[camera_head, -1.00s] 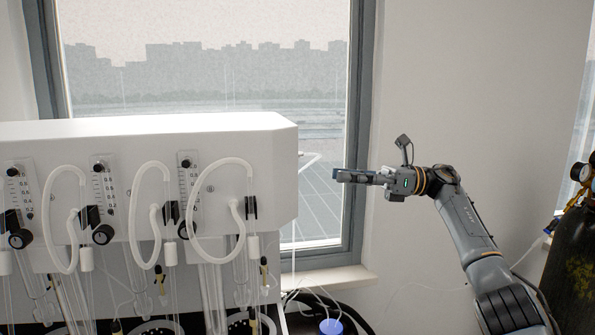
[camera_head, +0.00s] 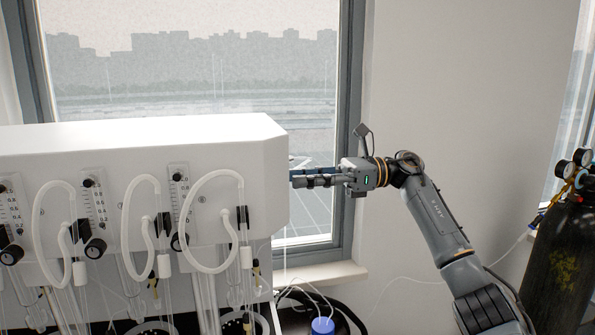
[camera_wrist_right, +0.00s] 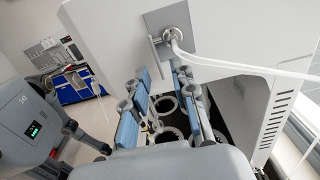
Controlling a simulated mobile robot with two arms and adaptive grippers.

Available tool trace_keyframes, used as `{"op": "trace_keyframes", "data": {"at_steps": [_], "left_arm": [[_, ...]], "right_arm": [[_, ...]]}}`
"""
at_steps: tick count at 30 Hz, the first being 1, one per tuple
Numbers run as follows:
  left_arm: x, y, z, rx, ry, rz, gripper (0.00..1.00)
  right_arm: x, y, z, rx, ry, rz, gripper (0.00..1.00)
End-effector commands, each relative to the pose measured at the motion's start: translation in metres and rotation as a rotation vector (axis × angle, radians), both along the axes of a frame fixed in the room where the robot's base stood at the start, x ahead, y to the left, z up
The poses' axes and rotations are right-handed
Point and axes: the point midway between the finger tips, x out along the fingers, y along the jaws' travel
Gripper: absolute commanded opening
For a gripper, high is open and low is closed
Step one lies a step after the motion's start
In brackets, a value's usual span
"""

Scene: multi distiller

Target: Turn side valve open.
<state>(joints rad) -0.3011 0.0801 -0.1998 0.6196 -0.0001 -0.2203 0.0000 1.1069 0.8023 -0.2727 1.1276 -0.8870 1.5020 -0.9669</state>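The side valve (camera_wrist_right: 174,38) is a silver fitting with a bar handle (camera_wrist_right: 154,55), on a grey plate on the end face of the white distiller housing. A white tube leaves it to the right. The valve is hidden in the head view. My right gripper (camera_wrist_right: 164,78) is open and empty, its blue-padded fingers pointing at the end face just below the valve and apart from the handle. In the head view the right gripper (camera_head: 292,178) is beside the housing's right end. A grey part with a green light at the wrist view's left may be my left arm; its fingers are unclear.
White hoses and flow meters (camera_head: 178,195) line the distiller's front (camera_head: 150,150). A window (camera_head: 310,120) stands behind. A dark gas cylinder (camera_head: 560,255) with gauges is at the right. A blue-capped vessel (camera_head: 323,326) is below. A vented panel (camera_wrist_right: 275,115) is right of the fingers.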

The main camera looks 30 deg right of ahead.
Motion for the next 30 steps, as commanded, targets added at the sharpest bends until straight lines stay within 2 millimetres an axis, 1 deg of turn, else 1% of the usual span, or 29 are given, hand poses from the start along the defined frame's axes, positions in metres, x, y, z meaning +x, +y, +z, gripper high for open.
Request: {"op": "trace_keyframes", "data": {"at_steps": [1, 4, 14, 17, 18, 26, 30], "left_arm": [[-0.0001, 0.0000, 0.0042, 0.000, 0.000, 0.000, 0.40], [0.0000, -0.0001, 0.0058, 0.000, 0.000, -0.001, 0.40], [0.0001, -0.0003, 0.0057, 0.000, 0.000, -0.001, 0.40], [0.0002, -0.0002, 0.0057, 0.000, 0.000, -0.001, 0.40], [0.0002, -0.0002, 0.0057, 0.000, 0.000, -0.001, 0.40], [0.0006, -0.0003, 0.0063, 0.000, -0.001, -0.001, 0.40], [0.0007, -0.0002, 0.0100, 0.000, -0.001, -0.001, 0.40]], "right_arm": [[0.0012, 0.0059, 0.0017, 0.000, 0.001, 0.002, 0.26], [0.0029, 0.0124, 0.0008, 0.000, 0.000, 0.001, 0.26], [0.0040, 0.0153, -0.0004, 0.001, 0.000, 0.000, 0.26], [0.0039, 0.0152, -0.0003, 0.001, 0.000, 0.000, 0.08], [0.0038, 0.0152, -0.0003, 0.001, 0.000, 0.000, 0.00], [0.0039, 0.0150, 0.0003, -0.001, 0.000, 0.000, 0.00], [0.0038, 0.0141, 0.0025, -0.019, 0.004, -0.001, 0.00]]}}
